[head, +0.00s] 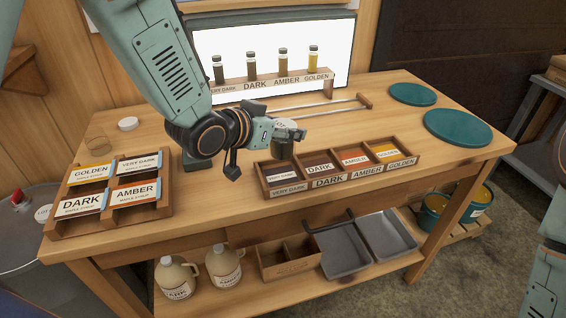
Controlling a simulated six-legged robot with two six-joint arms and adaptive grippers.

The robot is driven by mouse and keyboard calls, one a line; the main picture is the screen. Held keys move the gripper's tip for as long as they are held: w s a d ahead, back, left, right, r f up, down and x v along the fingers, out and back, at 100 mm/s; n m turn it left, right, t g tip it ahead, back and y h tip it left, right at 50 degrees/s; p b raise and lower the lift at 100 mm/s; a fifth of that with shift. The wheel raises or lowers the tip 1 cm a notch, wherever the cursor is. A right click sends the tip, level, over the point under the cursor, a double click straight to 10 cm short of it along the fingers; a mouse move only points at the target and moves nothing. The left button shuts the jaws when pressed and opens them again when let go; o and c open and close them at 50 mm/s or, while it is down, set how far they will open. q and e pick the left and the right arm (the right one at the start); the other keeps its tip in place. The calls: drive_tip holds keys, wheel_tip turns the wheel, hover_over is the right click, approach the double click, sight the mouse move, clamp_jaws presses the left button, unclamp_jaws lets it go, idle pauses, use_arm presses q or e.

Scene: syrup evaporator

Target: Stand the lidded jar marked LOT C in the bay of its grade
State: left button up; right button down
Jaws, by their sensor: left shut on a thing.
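My left gripper (277,137) is shut on a small pale, round-topped thing (291,129), which looks like the lidded jar. The fingers partly hide it, and no LOT mark can be read. It is held above the back left of the wooden bay rack (334,184). The rack's bays are marked, left to right, VERY DARK, DARK, AMBER and GOLDEN, and a label card shows in each. No jar is seen standing in them. Part of my right arm shows at the right edge; its gripper is outside the picture.
Sample bottles on a marked stand (330,89) stand before the light panel (228,42). Two teal discs (457,127) lie at right. The front right tabletop is clear.

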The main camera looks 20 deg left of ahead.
sight(283, 154)
use_arm(q)
drive_tip(key=f, duration=0.3)
drive_tip(key=shift+w, duration=0.25)
drive_tip(key=f, duration=0.1)
drive_tip(key=f+b, duration=0.1)
drive_tip(key=f, duration=0.1)
drive_tip(key=shift+s+a, duration=0.1)
drive_tip(key=shift+s, duration=0.2)
drive_tip(key=shift+f, duration=0.25)
drive_tip(key=shift+w+f, duration=0.1)
drive_tip(key=shift+w, duration=0.15)
drive_tip(key=shift+f, duration=0.1)
drive_tip(key=o, duration=1.2)
drive_tip(key=shift+s, duration=0.25)
drive_tip(key=shift+c, duration=0.2)
drive_tip(key=shift+o, duration=1.4)
drive_tip(key=shift+w, duration=0.2)
